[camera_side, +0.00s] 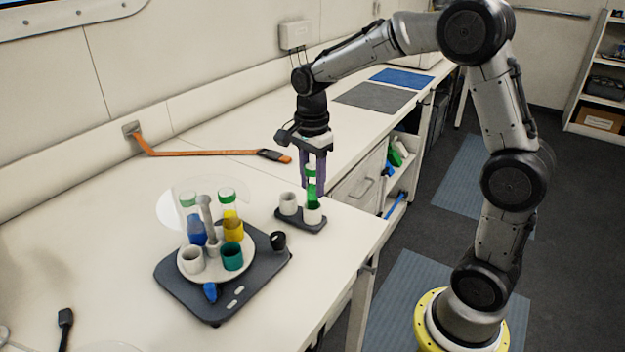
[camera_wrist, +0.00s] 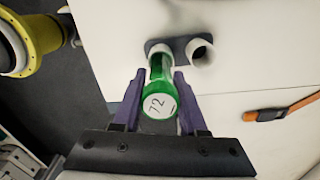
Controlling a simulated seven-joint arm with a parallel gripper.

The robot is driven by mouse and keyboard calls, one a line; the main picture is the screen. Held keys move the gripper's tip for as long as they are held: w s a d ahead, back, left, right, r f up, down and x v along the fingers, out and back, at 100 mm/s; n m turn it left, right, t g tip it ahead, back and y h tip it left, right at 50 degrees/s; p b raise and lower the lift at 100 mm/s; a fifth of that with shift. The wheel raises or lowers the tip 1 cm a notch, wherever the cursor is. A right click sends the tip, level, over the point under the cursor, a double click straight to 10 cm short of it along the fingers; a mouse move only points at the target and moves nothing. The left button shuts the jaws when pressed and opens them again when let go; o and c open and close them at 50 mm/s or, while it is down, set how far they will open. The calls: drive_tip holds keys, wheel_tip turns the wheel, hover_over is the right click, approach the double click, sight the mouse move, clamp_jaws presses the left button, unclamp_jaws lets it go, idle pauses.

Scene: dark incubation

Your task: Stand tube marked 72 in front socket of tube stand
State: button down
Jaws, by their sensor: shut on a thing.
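The tube marked 72 (camera_wrist: 158,104) has a pale cap with the number facing the wrist camera and green contents. It stands about upright in the side view (camera_side: 311,188). My gripper (camera_side: 313,186) is shut on it, with purple fingers on either side (camera_wrist: 159,76). The tube stand (camera_side: 300,222) is a small dark base with two white sockets. The tube's lower end is at the socket nearer the counter's front edge (camera_side: 312,215); I cannot tell how deep it sits. The other socket (camera_side: 288,203) is empty, as the wrist view shows (camera_wrist: 200,52).
Left of the stand, a round rack (camera_side: 208,268) on a dark base holds blue and yellow tubes and coloured cups, with a clear disc behind. A black knob (camera_side: 278,240) is close to the stand. The counter's front right is clear.

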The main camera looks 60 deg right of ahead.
sight(313, 166)
drive_tip(key=shift+f, duration=0.2)
drive_tip(key=shift+f, duration=0.35)
drive_tip(key=shift+f, duration=0.65)
idle(0.6)
drive_tip(key=shift+c, duration=1.8)
unclamp_jaws()
drive_tip(key=shift+c, duration=0.7)
drive_tip(key=shift+r, duration=0.1)
drive_tip(key=shift+r, duration=2.9)
